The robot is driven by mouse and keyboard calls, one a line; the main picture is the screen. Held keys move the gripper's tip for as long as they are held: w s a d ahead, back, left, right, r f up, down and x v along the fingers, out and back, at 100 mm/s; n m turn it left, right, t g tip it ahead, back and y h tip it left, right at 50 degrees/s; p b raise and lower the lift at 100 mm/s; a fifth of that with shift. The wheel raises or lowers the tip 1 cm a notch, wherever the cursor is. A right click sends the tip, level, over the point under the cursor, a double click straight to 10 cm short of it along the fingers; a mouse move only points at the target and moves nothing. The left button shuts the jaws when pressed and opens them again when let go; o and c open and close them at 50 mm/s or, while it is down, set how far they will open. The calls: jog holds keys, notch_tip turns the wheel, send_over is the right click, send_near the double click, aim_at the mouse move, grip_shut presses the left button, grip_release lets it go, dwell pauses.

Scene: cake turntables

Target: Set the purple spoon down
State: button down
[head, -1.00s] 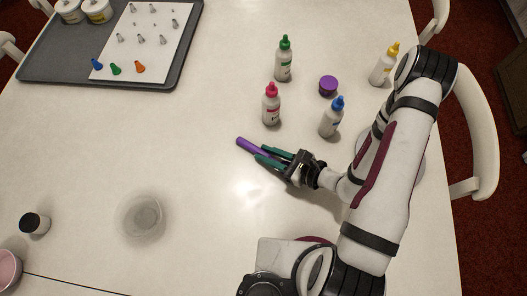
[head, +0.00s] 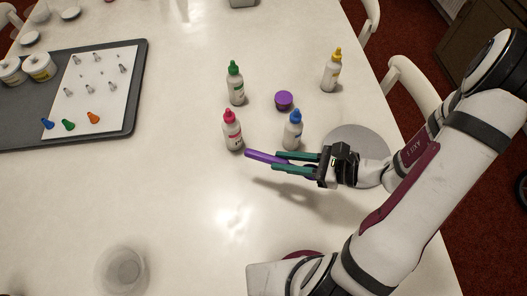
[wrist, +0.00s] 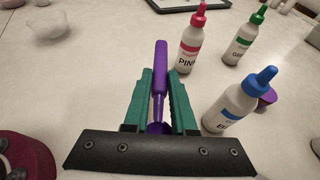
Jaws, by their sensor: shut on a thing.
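My gripper (head: 297,163) has green fingers and is shut on the purple spoon (head: 262,157). The spoon's handle sticks out past the fingertips to the left in the head view, toward the foot of the pink-capped bottle. A shadow lies on the table below and apart from the gripper, so the spoon appears held above the surface. In the wrist view the purple spoon (wrist: 160,72) runs forward between the fingers (wrist: 160,100). Its near end is partly hidden between the fingers and behind the gripper body.
A pink-capped bottle (head: 232,132), blue-capped bottle (head: 292,132), green-capped bottle (head: 235,86) and purple lid (head: 284,100) stand near the gripper. A yellow-capped bottle (head: 331,73) is farther back. A grey tray (head: 135,75) is at left, a clear bowl (head: 122,268) at front. The table's middle is clear.

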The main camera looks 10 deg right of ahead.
jog(key=shift+d+r, duration=0.25)
jog(key=shift+r, duration=0.25)
notch_tip(320, 180, up, 10)
jog(key=m+t+h, duration=0.7)
jog(key=m, duration=0.1)
send_over(277, 70)
notch_tip(277, 70, down, 22)
jog(key=shift+w+r, duration=0.1)
jog(key=shift+r, duration=0.15)
jog(key=shift+f, duration=0.1)
jog(key=c, duration=0.7)
grip_release()
jog(key=shift+c, duration=0.2)
